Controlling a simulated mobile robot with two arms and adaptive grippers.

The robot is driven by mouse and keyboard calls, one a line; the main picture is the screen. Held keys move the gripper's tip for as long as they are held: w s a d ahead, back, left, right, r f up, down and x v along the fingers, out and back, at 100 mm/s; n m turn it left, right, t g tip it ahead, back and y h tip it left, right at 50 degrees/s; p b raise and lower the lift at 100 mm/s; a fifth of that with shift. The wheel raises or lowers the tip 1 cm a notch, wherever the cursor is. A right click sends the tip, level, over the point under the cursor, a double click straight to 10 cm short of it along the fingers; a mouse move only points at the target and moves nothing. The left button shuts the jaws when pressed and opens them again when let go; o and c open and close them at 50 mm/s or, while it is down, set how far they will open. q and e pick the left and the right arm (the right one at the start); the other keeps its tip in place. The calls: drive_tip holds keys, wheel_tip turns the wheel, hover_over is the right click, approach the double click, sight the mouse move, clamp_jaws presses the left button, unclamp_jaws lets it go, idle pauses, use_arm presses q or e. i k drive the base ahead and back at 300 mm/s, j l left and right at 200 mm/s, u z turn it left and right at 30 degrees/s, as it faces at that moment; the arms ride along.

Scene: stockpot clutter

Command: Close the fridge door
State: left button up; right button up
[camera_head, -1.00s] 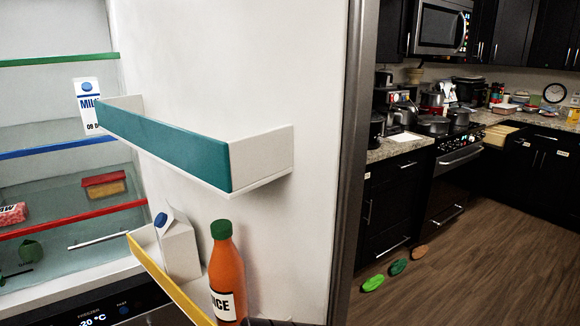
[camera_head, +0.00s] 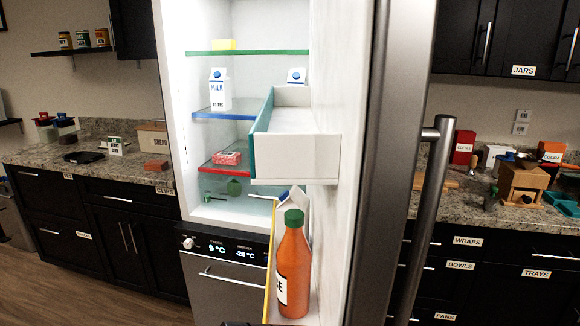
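The fridge (camera_head: 220,155) stands open in the head view, its lit shelves facing me. Its door (camera_head: 352,130) stands wide open toward me on the right, seen nearly edge-on. A vertical bar handle (camera_head: 428,215) is on the door's outer side. The door carries a teal-fronted upper bin (camera_head: 295,158) and a yellow-edged lower bin (camera_head: 270,275). An orange juice bottle (camera_head: 294,268) and a white carton (camera_head: 290,200) stand in the lower bin. Neither of my grippers is in view.
Counters with dark cabinets flank the fridge, the left counter (camera_head: 90,170) and the right counter (camera_head: 460,205). Wooden floor shows at lower left.

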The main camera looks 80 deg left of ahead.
sight(353, 136)
drive_tip(key=i+u, duration=0.1)
drive_tip(key=u, duration=0.4)
drive_tip(key=i+l+u, duration=0.1)
drive_tip(key=u, duration=0.35)
drive_tip(key=i+l+u, duration=0.1)
drive_tip(key=u, duration=0.4)
drive_tip(key=i+l+u, duration=0.1)
drive_tip(key=u, duration=0.35)
